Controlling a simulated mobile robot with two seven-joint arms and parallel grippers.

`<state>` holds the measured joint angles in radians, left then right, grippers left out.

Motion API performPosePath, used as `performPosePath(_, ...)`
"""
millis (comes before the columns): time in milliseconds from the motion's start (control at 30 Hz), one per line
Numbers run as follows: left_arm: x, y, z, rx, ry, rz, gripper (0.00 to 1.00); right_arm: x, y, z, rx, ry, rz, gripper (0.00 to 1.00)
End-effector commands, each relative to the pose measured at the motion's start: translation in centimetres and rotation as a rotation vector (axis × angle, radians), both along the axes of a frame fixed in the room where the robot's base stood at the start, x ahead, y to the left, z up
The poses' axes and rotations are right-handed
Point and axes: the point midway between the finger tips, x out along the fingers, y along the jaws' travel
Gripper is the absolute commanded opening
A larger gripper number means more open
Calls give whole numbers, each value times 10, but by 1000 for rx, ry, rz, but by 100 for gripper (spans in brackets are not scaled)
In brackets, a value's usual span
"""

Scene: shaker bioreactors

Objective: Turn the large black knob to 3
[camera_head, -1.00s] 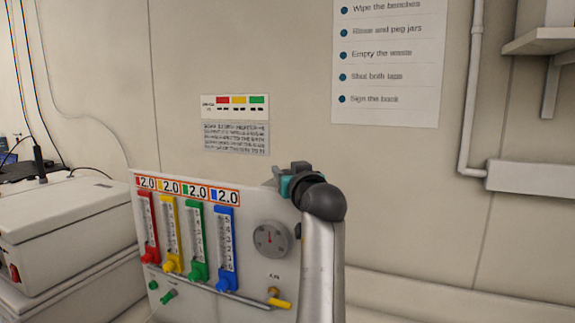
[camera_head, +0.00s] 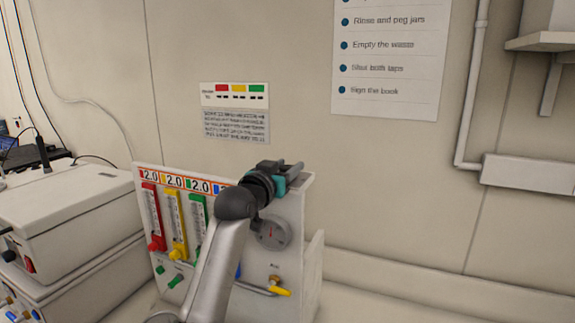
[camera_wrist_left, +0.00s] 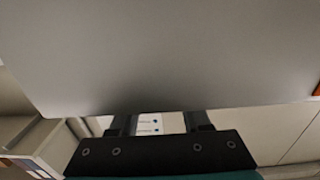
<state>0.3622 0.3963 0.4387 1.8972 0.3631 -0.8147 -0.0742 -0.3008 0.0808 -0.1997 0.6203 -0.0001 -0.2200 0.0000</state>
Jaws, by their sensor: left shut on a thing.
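A black round knob (camera_head: 9,257) shows at the far left, on the front of the upper white box (camera_head: 75,205) next to a red switch. Its setting cannot be read, and I cannot tell whether it is the large knob. My left gripper (camera_head: 290,166) is at the top right of the flowmeter panel, well to the right of that knob. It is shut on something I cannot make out. In the left wrist view a smooth grey surface (camera_wrist_left: 165,50) fills the top, close by, and covers the fingertips. My right gripper is not in view.
The panel has red (camera_head: 153,215), yellow (camera_head: 176,222) and green flowmeters; my arm mostly hides the blue one. A round grey dial with a red pointer (camera_head: 271,233) and a yellow-handled tap (camera_head: 279,290) sit at its right. A poster (camera_head: 388,60) hangs on the wall.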

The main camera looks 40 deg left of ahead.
Motion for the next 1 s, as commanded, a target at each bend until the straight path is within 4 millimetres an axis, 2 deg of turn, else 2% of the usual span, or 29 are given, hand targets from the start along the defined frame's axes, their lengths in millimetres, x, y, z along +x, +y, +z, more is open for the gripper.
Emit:
performPosePath(600,0,2,-5,0,5,-299,0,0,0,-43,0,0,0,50)
performPosePath(1000,1,1,-3,-5,4,-383,0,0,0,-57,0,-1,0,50)
